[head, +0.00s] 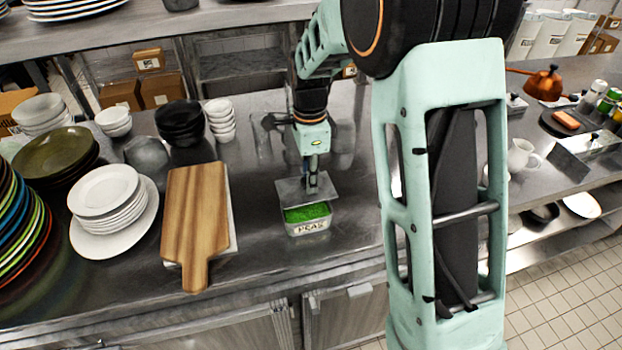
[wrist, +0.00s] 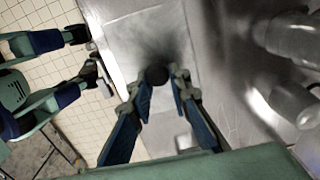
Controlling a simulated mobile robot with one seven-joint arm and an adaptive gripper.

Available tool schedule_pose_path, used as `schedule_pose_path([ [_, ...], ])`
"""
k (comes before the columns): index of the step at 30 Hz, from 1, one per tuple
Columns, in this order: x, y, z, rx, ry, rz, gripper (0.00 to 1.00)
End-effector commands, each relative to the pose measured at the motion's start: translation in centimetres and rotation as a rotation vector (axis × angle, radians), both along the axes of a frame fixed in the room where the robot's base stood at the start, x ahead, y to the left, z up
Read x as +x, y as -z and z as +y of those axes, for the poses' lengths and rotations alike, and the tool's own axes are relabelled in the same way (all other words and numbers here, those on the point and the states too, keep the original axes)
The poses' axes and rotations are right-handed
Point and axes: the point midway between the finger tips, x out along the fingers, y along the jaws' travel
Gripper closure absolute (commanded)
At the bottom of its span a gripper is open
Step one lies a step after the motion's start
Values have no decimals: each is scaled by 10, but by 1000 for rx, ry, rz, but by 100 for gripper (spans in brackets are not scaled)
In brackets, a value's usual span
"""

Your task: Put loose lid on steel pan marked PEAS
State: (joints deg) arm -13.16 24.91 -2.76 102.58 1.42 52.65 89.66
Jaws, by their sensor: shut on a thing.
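The steel pan marked PEAS (head: 309,228) stands on the steel counter, full of green peas (head: 307,212). My gripper (head: 313,178) is shut on the dark knob (wrist: 157,75) of the flat steel lid (head: 295,190). The lid also shows in the wrist view (wrist: 135,35), spread out beyond the fingertips (wrist: 160,80). In the head view the lid covers the back of the pan from sight, and the peas show in front of and below it. I cannot tell whether lid and pan touch. The pan is not clearly seen in the wrist view.
A wooden board (head: 195,215) lies left of the pan, with stacked white plates (head: 105,205) beyond it. Dark bowls (head: 180,120) and white bowls (head: 220,118) stand behind. Bare counter (head: 265,235) lies around the pan. My arm hides some counter on the right.

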Motion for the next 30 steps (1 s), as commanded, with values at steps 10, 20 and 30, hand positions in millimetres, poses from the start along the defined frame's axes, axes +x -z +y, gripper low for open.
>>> schedule_pose_path([
  [10, 0, 32, 0, 0, 1, 1, 100],
  [20, 0, 53, 0, 0, 0, 0, 100],
  [30, 0, 53, 0, 0, 0, 0, 100],
])
